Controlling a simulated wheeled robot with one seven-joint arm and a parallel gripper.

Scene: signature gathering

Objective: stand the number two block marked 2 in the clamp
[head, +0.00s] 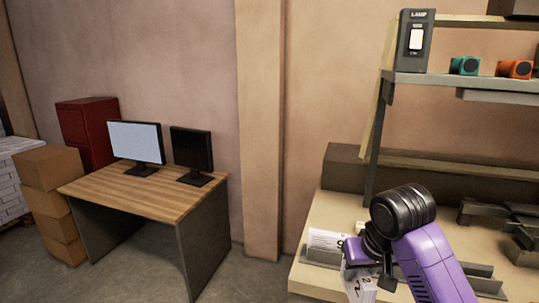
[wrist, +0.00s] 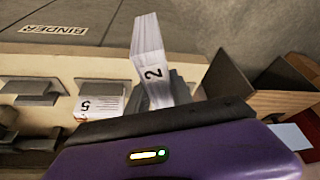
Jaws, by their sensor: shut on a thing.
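The number two block (wrist: 150,60), a white stack of paper marked 2, is held between the grey fingers of my gripper (wrist: 165,92) in the wrist view. In the head view the block (head: 358,287) hangs below my gripper (head: 370,270), in front of the bench's front edge and partly cut off by the picture's bottom. My gripper is shut on it. Grey holders stand along the bench, one at the left (head: 320,257) and one at the right (head: 486,285). I cannot tell which is the clamp.
Another white block (head: 327,240), marked 5 in the wrist view (wrist: 97,108), is at the left holder. The bench (head: 318,222) has dark metal parts (head: 500,215) at right. A shelf (head: 450,80) stands above. A desk (head: 150,195) with two monitors is at left.

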